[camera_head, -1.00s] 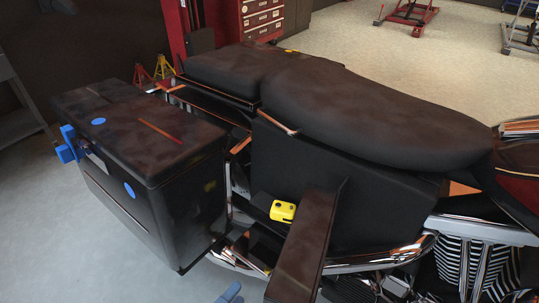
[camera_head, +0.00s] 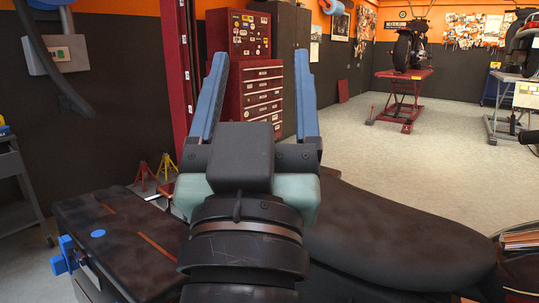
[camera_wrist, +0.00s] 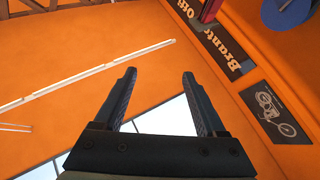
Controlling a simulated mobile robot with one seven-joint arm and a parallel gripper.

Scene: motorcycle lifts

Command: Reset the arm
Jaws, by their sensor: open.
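My gripper (camera_head: 260,100) is raised in the middle of the head view, with its two blue fingers pointing up and spread apart. Nothing is between the fingers. It also shows in the wrist view (camera_wrist: 158,100), open and empty against an orange wall. In the head view the gripper stands in front of a red tool cabinet and above the motorcycle seat (camera_head: 390,240). My wrist hides part of the seat and the near bodywork.
A dark side case (camera_head: 115,235) with a blue clamp (camera_head: 68,255) is at the lower left. A red tool cabinet (camera_head: 262,92) and a red post (camera_head: 176,60) stand behind. A red lift (camera_head: 402,95) carries a motorcycle farther back. Open floor (camera_head: 400,150) lies at the right.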

